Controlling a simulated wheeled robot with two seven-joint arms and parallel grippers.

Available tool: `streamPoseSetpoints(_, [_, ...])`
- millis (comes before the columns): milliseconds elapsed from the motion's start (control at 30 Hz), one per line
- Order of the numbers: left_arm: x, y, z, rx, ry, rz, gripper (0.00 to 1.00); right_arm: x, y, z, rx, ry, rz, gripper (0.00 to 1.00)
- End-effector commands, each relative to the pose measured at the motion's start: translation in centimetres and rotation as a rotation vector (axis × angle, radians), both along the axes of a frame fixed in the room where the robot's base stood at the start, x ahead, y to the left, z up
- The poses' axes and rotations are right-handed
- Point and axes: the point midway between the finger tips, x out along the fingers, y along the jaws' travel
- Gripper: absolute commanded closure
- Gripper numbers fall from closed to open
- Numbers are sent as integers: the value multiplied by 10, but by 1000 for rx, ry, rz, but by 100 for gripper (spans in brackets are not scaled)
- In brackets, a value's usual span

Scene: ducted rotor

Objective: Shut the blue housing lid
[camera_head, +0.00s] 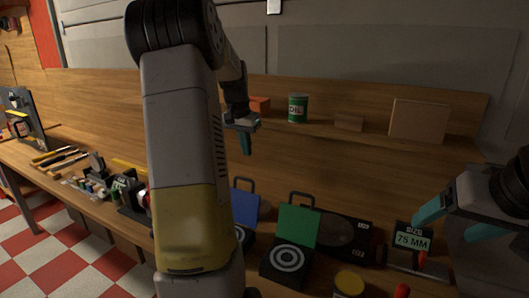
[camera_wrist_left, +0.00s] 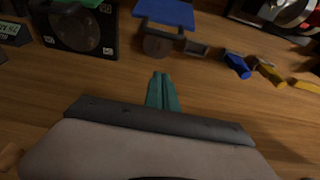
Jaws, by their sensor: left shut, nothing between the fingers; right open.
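The blue housing lid (camera_head: 244,207) stands raised, with a dark handle at its top edge, in the head view. My left arm hides much of it and of the housing below. The lid also shows at the top of the left wrist view (camera_wrist_left: 165,12). My left gripper (camera_head: 246,150) is shut and empty, held above and behind the lid, apart from it. Its teal fingertips (camera_wrist_left: 161,78) show below the lid in the wrist view. My right gripper (camera_head: 442,231) is open and empty at the right, far from the blue lid.
A neighbouring housing has a raised green lid (camera_head: 298,226) and a ringed face. A black plate with a round part (camera_head: 345,233) and a 75 MM size sign (camera_head: 412,239) stand further right. Blue and yellow small parts (camera_wrist_left: 237,66) lie on the bench. A shelf holds a green can (camera_head: 298,108).

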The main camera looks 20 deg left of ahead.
Motion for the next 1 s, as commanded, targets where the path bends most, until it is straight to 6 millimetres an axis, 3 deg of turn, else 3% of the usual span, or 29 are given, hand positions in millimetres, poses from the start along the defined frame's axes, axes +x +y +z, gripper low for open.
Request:
streamPoseSetpoints(367, [19,-3,-79,-2,5,-1,100,0,0,0,0,0,0,24])
streamPoseSetpoints(633, [-15,0,-75,-1,1,0,100,0,0,0,0,0,0,24])
streamPoseSetpoints(1000, [-21,1,-74,-1,0,0,100,0,0,0,0,0,0,24])
